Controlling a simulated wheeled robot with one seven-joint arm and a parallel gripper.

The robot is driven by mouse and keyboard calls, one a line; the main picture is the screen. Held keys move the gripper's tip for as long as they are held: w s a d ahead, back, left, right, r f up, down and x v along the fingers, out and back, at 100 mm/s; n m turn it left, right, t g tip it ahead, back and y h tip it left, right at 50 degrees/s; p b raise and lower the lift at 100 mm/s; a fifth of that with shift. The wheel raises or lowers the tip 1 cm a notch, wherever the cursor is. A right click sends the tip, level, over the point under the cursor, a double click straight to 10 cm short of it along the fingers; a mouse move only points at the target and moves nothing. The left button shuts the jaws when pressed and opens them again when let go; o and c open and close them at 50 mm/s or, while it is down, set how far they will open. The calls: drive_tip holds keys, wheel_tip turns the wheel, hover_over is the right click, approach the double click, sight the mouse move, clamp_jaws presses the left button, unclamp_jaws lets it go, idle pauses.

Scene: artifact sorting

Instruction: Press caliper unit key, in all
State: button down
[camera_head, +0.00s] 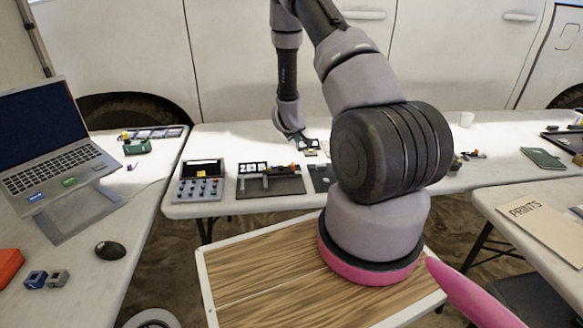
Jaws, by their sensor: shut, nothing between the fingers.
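A dark caliper-like instrument (272,186) lies on the middle table, with a display-like strip of white figures on top and an orange and brown piece at its right end. Its unit key is too small to make out. Left of it stands a grey control box (201,182) with a dark screen and several small keys. My gripper (303,143) is shut and empty, pointing down behind and right of the instrument. Its fingertips are small, and I cannot tell whether they touch anything. My arm hides part of the table to the right.
A laptop (45,140) on a stand, a mouse (110,250) and small blue and grey blocks are on the left table. A green case (137,146) lies farther back. A "PRINTS" folder (545,218) lies on the right table.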

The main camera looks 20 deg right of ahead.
idle(0.3)
drive_tip(key=shift+f, duration=4.35)
drive_tip(key=shift+f, duration=0.1)
drive_tip(key=shift+f, duration=0.35)
drive_tip(key=shift+f, duration=0.35)
drive_tip(key=shift+r, duration=0.8)
drive_tip(key=shift+r, duration=0.1)
drive_tip(key=shift+r, duration=2.4)
